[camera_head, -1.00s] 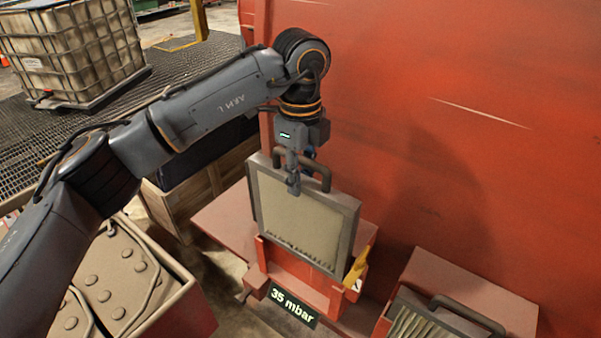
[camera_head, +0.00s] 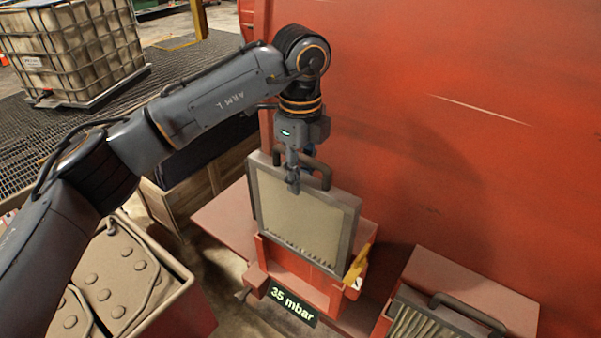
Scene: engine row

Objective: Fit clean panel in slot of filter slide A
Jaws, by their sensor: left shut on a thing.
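The clean panel (camera_head: 298,218) is a pale beige filter in a grey frame with a dark handle on top. It stands upright, slightly tilted in the picture, at the red filter slide (camera_head: 296,288) with the "35 mbar" display (camera_head: 292,304). My left gripper (camera_head: 293,180) is shut on the panel's handle at its top edge. The panel's lower edge meets the top of the red housing; how deep it sits in the slot I cannot tell. My right gripper is not in view.
A yellow lever (camera_head: 357,264) is at the housing's right side. Another slide with a pleated filter (camera_head: 420,322) and handle is at lower right. A red wall (camera_head: 450,110) stands close behind. A bin with studded pieces (camera_head: 125,285) is at lower left.

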